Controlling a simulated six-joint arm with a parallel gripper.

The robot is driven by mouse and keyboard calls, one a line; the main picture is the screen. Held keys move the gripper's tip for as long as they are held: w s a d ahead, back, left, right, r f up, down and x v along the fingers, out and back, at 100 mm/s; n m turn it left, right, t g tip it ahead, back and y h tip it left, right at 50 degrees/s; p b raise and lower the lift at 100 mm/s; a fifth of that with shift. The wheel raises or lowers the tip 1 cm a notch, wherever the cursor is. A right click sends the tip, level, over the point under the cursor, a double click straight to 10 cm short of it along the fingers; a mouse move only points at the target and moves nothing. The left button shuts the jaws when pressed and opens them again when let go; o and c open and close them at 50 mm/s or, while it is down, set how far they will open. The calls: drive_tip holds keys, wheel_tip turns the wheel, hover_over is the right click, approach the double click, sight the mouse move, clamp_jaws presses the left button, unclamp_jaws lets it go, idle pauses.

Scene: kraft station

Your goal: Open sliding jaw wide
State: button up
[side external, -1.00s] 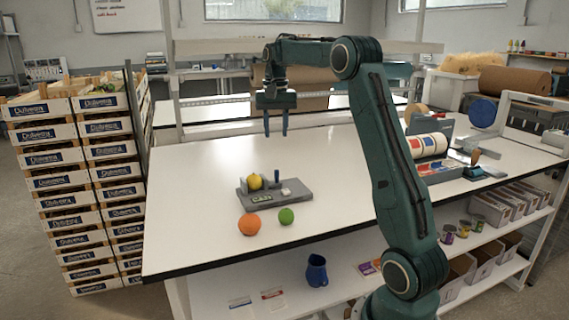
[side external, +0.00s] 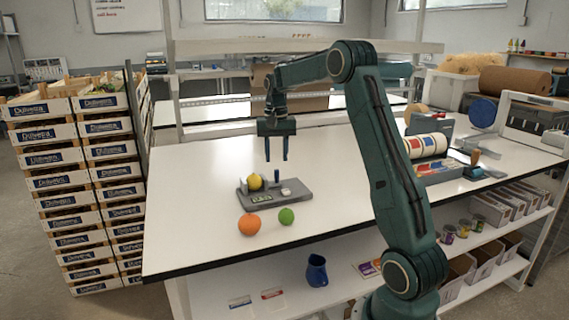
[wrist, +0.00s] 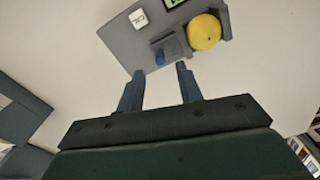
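A grey measuring device (side external: 300,197) lies on the white table, with a small display and a light button on its base. A yellow ball (side external: 254,182) sits at its left end, between two upright grey jaws. The sliding jaw (wrist: 171,45) carries a blue peg (side external: 277,175), also seen in the wrist view (wrist: 160,57). This jaw is close against the ball; I cannot tell whether they touch. My gripper (side external: 276,159) points down above the device, near the peg. In the wrist view its fingers (wrist: 158,78) are apart and empty, with the peg just beyond the tips.
An orange ball (side external: 249,225) and a green ball (side external: 286,216) rest in front of the device. A coloured roller machine (side external: 428,147) stands on the right of the table. Stacked crates (side external: 85,190) stand left of the table. The table around the device is mostly clear.

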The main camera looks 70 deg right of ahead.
sight(277, 170)
drive_tip(key=shift+f, duration=3.1)
clamp_jaws()
